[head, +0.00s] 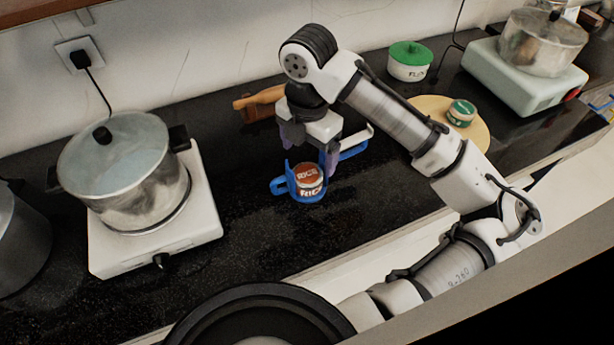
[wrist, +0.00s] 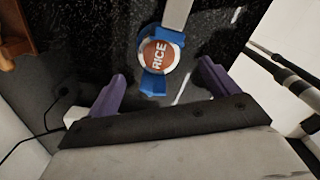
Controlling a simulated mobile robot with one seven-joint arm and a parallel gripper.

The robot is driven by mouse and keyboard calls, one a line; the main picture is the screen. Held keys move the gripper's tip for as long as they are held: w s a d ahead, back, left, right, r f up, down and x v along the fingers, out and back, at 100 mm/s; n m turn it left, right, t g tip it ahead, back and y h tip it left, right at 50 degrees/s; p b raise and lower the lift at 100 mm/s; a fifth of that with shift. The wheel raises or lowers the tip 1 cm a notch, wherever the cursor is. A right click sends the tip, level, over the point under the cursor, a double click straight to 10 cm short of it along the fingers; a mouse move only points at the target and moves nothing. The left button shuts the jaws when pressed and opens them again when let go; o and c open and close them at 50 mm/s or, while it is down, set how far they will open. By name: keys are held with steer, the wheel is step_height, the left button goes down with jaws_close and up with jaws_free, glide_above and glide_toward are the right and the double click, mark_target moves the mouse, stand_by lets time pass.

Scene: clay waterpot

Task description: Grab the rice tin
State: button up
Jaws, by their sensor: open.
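The rice tin (head: 311,186) stands on the black counter. It is small, with an orange-brown top and a band, both lettered RICE. In the wrist view the tin (wrist: 157,55) shows its round lettered top, beyond the fingertips and roughly between them. Blue parts (head: 280,187) show close around the tin; whether they touch it I cannot tell. My gripper (head: 308,152) is pointing down, just behind and above the tin. Its two purple fingers are spread with nothing between them, and they also show in the wrist view (wrist: 162,72).
A pot (head: 125,175) on a white hotplate stands left. A wooden-handled item (head: 258,98) lies behind my gripper. A green-lidded tin (head: 409,62) and a round board (head: 480,135) with a small green tin (head: 461,112) are right. The counter in front of the rice tin is clear.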

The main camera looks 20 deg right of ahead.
step_height(320, 180, down, 8)
steer(key=shift+w+f+p, duration=0.1)
steer(key=shift+f+p, duration=0.1)
steer(key=shift+p, duration=0.55)
steer(key=shift+c, duration=0.5)
steer(key=c, duration=1.1)
steer(key=shift+r, duration=0.1)
steer(key=shift+c, duration=0.2)
